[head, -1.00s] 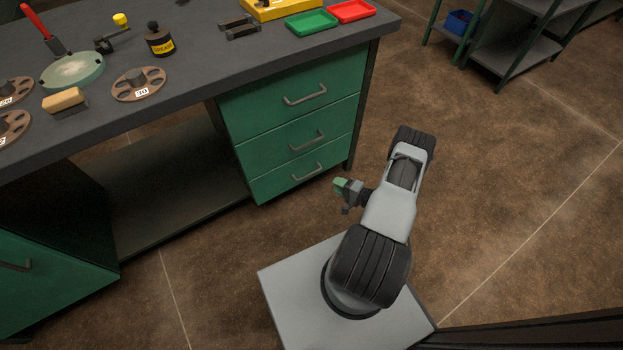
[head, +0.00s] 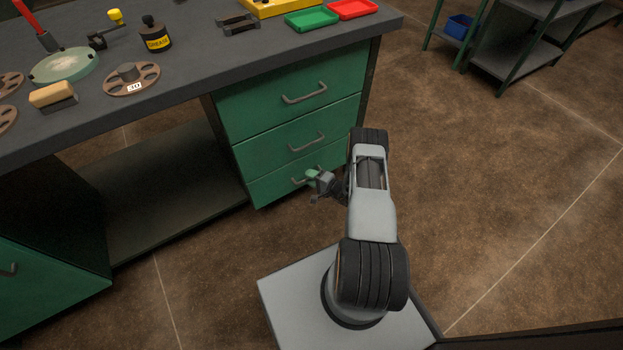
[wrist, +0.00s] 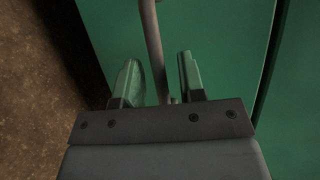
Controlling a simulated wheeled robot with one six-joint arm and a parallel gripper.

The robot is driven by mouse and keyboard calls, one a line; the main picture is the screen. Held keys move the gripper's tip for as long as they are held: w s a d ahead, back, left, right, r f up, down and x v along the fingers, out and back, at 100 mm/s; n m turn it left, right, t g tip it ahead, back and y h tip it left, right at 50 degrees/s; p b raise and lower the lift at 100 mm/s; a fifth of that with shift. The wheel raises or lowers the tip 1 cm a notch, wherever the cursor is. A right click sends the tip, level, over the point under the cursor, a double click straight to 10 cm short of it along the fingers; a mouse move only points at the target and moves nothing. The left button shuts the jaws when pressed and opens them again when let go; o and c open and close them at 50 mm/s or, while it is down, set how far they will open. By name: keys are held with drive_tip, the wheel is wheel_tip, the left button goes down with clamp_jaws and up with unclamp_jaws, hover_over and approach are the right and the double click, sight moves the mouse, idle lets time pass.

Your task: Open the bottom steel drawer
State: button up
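The bottom steel drawer (head: 272,188) is the lowest of three green drawers under the bench, and its front sits flush with the others. Its grey bar handle (head: 298,181) is partly hidden by my gripper (head: 311,177) in the head view. In the wrist view the handle (wrist: 152,45) runs between the two green fingertips of my gripper (wrist: 160,80). The fingers are apart, with visible gaps on both sides of the bar. The green drawer front (wrist: 215,40) fills most of the background there.
The middle drawer (head: 285,147) and top drawer (head: 290,98) are shut above it. The bench top (head: 200,75) carries a grease pot (head: 155,36), trays and tools. Open brown floor (head: 480,190) lies to the right. A shelf rack (head: 510,60) stands further back.

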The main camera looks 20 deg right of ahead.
drive_tip(key=shift+w+a, duration=0.1)
clamp_jaws()
idle(0.3)
